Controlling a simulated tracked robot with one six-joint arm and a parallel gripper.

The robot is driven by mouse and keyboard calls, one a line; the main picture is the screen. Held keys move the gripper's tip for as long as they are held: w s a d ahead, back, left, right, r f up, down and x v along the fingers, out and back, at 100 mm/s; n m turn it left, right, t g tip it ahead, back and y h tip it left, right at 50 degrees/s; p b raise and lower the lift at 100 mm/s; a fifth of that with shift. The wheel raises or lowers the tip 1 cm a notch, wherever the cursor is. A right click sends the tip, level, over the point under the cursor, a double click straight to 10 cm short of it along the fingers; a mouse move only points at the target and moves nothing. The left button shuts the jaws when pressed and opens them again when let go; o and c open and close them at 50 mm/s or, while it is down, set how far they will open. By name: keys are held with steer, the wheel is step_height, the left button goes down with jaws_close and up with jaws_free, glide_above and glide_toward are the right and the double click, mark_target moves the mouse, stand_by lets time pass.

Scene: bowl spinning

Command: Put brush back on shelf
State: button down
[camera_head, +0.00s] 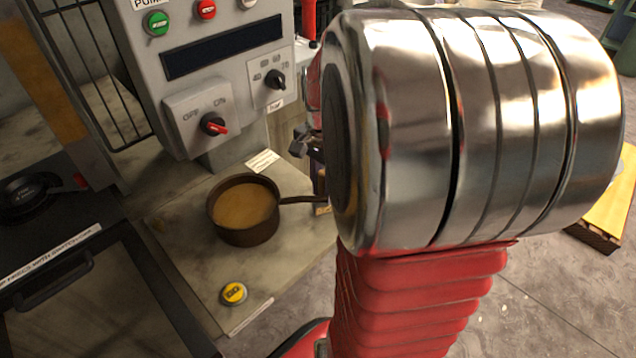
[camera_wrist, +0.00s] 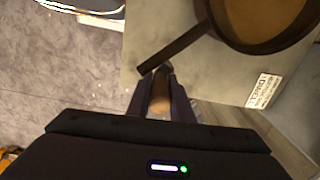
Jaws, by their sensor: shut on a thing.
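My gripper (camera_wrist: 158,76) is shut on a tan, rounded thing (camera_wrist: 159,99), which looks like part of the brush. Most of the held thing is hidden between the dark fingers. In the head view my arm covers most of the gripper, and a small tan patch, perhaps the brush (camera_head: 322,208), shows low beside the arm near the pot handle. The fingertips sit close to the end of the pot handle in the wrist view; I cannot tell whether they touch. I cannot make out the shelf in either view.
A brown pot (camera_head: 243,236) with tan contents stands on the grey counter (camera_head: 185,262), its handle pointing toward my gripper; the pot also shows in the wrist view (camera_wrist: 228,35). A yellow button (camera_head: 234,293) sits in front. A control panel (camera_head: 225,95) rises behind.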

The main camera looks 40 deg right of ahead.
steer(key=shift+f, duration=0.2)
steer(key=c, duration=1.6)
jaws_free()
step_height(320, 180, up, 12)
steer(key=shift+r, duration=0.1)
steer(key=shift+a, duration=0.1)
steer(key=s+a+n+t, duration=0.1)
steer(key=a+n+t, duration=0.1)
steer(key=a+n, duration=0.3)
steer(key=s+a+f+n+t, duration=0.1)
steer(key=a+n, duration=0.5)
steer(key=a, duration=0.4)
steer(key=s+a+f+n+t, duration=0.1)
steer(key=s+a+n+t, duration=0.1)
steer(key=a+n, duration=0.4)
steer(key=shift+a+t, duration=0.3)
steer(key=shift+a, duration=0.65)
